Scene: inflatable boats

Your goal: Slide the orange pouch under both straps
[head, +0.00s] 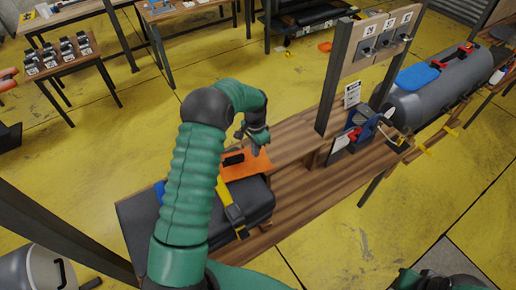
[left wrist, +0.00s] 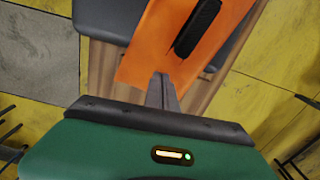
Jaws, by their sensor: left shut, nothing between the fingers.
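The orange pouch (head: 248,168) with a black handle lies flat by the right end of a dark grey padded block (head: 255,200) on the wooden bench. It also shows in the left wrist view (left wrist: 148,45). A yellow strap (head: 233,213) crosses the block near the pouch's left edge; I cannot tell whether they touch. A blue strap (head: 159,191) shows farther left, mostly hidden by my arm. My left gripper (head: 258,148) is over the pouch. In the left wrist view its shut, empty fingertips (left wrist: 160,78) overlap the pouch's edge; contact is unclear. My right gripper is not visible.
The bench (head: 300,205) is bare right of the block. An upright post (head: 335,75) and a tool holder (head: 360,130) stand farther along it. A grey cylinder (head: 435,95) lies at the right. Other tables stand at the back on the yellow floor.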

